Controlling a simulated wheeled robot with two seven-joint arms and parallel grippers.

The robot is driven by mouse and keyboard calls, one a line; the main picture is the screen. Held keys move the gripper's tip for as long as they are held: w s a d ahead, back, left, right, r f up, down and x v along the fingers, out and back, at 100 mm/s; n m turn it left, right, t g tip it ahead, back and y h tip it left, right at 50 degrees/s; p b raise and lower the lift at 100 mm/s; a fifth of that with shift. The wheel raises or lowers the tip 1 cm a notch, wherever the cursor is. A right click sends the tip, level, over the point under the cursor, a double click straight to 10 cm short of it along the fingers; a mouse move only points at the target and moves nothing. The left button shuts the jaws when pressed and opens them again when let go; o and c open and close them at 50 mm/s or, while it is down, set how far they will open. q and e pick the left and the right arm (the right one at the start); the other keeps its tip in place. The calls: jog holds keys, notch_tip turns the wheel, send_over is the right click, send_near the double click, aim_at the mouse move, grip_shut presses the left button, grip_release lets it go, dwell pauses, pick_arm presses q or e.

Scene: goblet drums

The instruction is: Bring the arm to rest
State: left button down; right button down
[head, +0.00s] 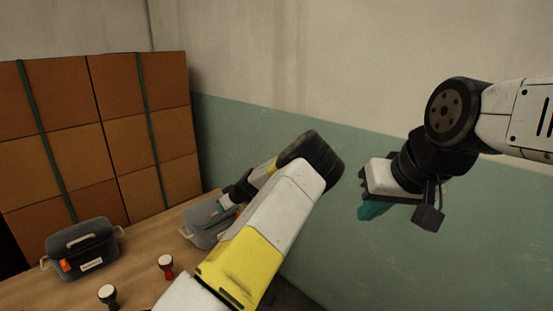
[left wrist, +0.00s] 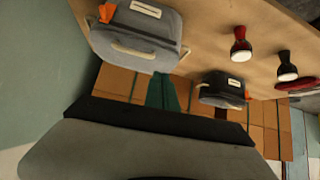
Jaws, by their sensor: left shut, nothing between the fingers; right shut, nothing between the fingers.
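My left arm rises from the bottom middle of the head view and bends back to the left. Its gripper (head: 223,202) points down-left in front of a grey case (head: 204,230) and is shut and empty. Its teal fingers (left wrist: 165,92) show together in the left wrist view. My right gripper (head: 374,209) hangs at the right, in front of the wall, shut with nothing in it. A red goblet drum (head: 166,267) and a black one (head: 108,296) stand on the table, apart from both grippers; the left wrist view also shows the red drum (left wrist: 241,46) and the black drum (left wrist: 287,68).
Another dark grey case (head: 83,252) with an orange tag stands at the left of the wooden table (head: 140,245). A stack of brown boxes (head: 110,130) with green straps rises behind. A green and cream wall (head: 350,120) is behind my arms. A dark red item (left wrist: 294,85) is partly visible.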

pick_arm(q)
jog(key=s+d+r+m+g+h, duration=0.1)
jog(key=s+d+r+m+h, duration=0.3)
jog(key=s+r, duration=0.85)
jog(key=s+d+r+m+h, duration=0.1)
jog(key=s+d+r+h, duration=0.45)
jog(key=s+r, duration=0.7)
jog(key=s+d+r+m, duration=0.1)
jog(key=s+r+m, duration=0.1)
jog(key=s, duration=0.7)
jog(key=s+r+m+t, duration=0.1)
jog(key=s+r+m, duration=0.2)
jog(key=s, duration=0.5)
jog(key=shift+s+d+m+t, duration=0.3)
jog(key=shift+s+d+m, duration=0.1)
jog(key=shift+m, duration=0.4)
jog(key=shift+w+r, duration=0.1)
